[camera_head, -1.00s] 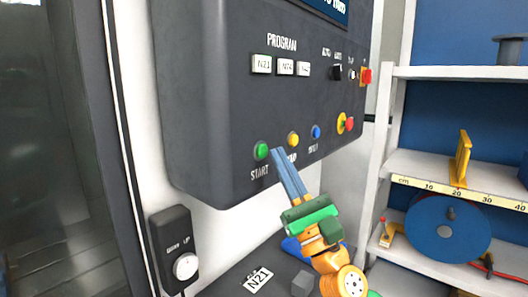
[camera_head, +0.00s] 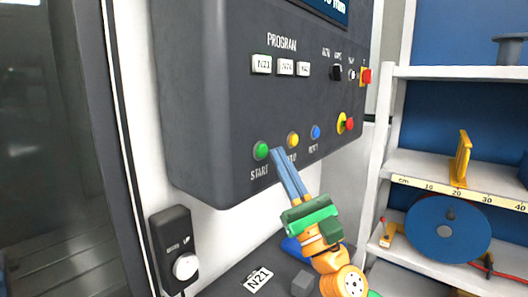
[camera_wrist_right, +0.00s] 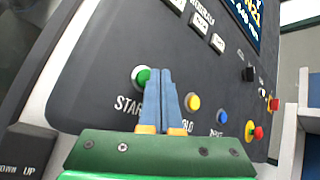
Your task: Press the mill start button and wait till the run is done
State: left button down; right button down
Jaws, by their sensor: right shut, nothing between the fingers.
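The green START button (camera_head: 261,150) sits at the lower left of the dark control panel (camera_head: 225,100), and it shows lit green in the head view. It also shows in the right wrist view (camera_wrist_right: 142,77), partly covered by my fingers. My right gripper (camera_head: 277,151) is shut with nothing between its blue fingers. Its tips are just right of the button in the head view; I cannot tell whether they touch it. In the wrist view the shut fingers (camera_wrist_right: 160,75) point up at the panel. My left gripper is not in view.
A yellow button (camera_head: 293,139), a blue button (camera_head: 316,132) and a red stop button on yellow (camera_head: 346,123) stand right of START. A display (camera_head: 325,8) is cut off at the top. Shelves (camera_head: 450,75) stand at the right. A dark pendant (camera_head: 174,250) hangs at the lower left.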

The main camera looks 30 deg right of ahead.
jog(key=shift+w+a, duration=0.15)
jog(key=shift+w, duration=0.3)
